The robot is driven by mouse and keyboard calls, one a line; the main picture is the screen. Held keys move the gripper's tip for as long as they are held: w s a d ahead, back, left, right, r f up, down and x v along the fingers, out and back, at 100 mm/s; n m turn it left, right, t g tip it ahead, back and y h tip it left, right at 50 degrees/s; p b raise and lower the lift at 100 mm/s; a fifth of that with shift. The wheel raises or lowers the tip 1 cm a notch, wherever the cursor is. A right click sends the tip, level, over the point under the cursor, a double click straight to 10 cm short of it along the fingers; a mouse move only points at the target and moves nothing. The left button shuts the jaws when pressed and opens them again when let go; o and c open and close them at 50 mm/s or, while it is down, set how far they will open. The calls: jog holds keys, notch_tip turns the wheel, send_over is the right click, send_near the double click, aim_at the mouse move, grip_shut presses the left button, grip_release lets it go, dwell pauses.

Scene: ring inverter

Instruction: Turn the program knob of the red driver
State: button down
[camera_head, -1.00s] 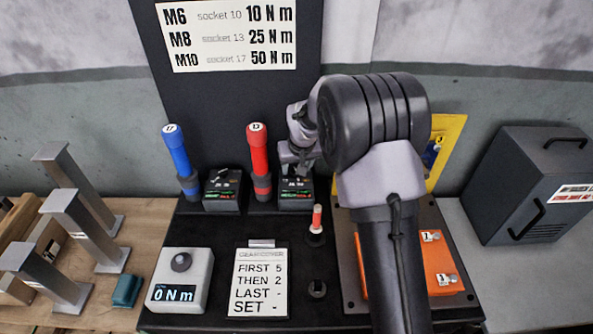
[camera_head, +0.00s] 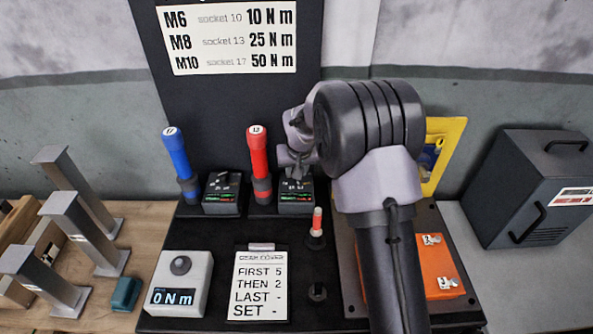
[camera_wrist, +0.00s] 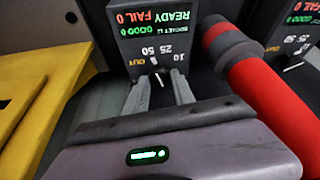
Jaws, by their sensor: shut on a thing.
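The red driver (camera_head: 258,155), marked 13, stands upright in its holder. It also shows as a thick red handle on the right of the wrist view (camera_wrist: 270,100). Its black program box (camera_head: 290,200) stands just right of it, partly behind my gripper. In the wrist view the box (camera_wrist: 120,48) appears upside down, with a lit READY / FAIL 0 display and the marks 10, 25, 50 and OUT. My gripper (camera_wrist: 160,82) is at the box's dial, its two grey fingers shut on the program knob (camera_wrist: 159,75). A small white pointer shows there; its exact setting is unclear.
The blue driver (camera_head: 180,160) and its box (camera_head: 222,190) stand to the left. The torque tester (camera_head: 181,285) reads 0 N m.

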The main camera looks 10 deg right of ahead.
jog(key=m+h+b, duration=0.1)
jog(key=m+b, duration=0.1)
jog(key=m, duration=0.1)
jog(key=shift+a+f, duration=0.1)
jog(key=shift+a, duration=0.05)
jog(key=shift+m+g+h+b, duration=0.3)
jog(key=shift+m+h+b, duration=0.2)
jog(key=shift+m+b, duration=0.5)
jog(key=shift+m, duration=0.3)
jog(key=c, duration=1.1)
grip_release()
jog(key=shift+o, duration=0.2)
jog(key=p+v, duration=0.5)
jog(key=v, duration=1.2)
jog(key=shift+a+r, duration=0.15)
jog(key=shift+r, duration=0.15)
jog(key=shift+r, duration=0.1)
